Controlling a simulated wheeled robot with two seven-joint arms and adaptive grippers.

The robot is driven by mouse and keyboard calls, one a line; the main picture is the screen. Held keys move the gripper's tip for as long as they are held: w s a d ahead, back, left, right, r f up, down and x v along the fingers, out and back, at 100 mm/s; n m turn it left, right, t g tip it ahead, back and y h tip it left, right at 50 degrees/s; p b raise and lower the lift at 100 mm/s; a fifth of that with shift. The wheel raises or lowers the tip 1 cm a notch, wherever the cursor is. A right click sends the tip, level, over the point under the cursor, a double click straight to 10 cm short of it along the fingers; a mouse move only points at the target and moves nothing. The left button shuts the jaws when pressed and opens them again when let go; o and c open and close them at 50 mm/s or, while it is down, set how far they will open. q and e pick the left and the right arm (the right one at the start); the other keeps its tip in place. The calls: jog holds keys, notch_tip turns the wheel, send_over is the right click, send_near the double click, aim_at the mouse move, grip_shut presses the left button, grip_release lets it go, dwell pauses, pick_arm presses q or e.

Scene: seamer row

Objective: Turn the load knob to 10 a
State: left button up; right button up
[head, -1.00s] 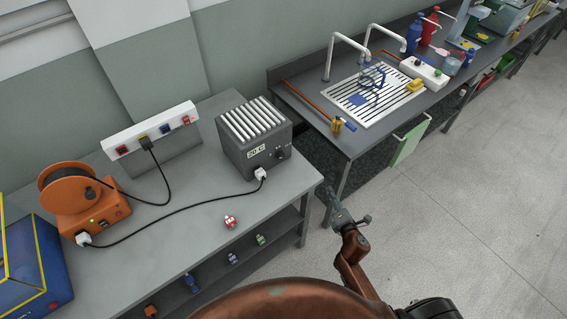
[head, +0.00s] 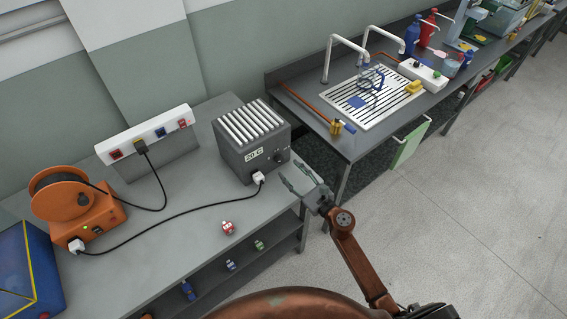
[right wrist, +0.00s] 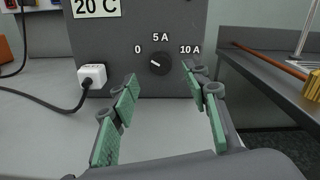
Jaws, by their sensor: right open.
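The load knob (right wrist: 159,64) is a round black dial on the front of the dark grey load box (head: 251,145). Its white mark points up-left, towards the 0. The labels 0, 5 A and 10 A (right wrist: 190,50) run around it from left to right. In the head view the knob (head: 280,157) is small. My right gripper (head: 293,175) is open and empty, in front of the box and facing it. In the right wrist view its green-padded fingers (right wrist: 160,78) lie to either side below the knob, apart from it. My left gripper is not in view.
A white plug (right wrist: 93,75) with a black cable sits on the box front, left of the knob. An orange cable reel (head: 80,207) and a socket strip (head: 146,135) stand further left. A small red-and-white item (head: 228,228) lies near the bench edge. A sink bench (head: 352,146) is at right.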

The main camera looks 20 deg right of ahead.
aim_at(281, 161)
jog(key=x, duration=0.5)
jog(key=shift+w, duration=0.2)
jog(key=shift+c, duration=0.5)
jog(key=c, duration=1.1)
jog(key=shift+o, duration=0.2)
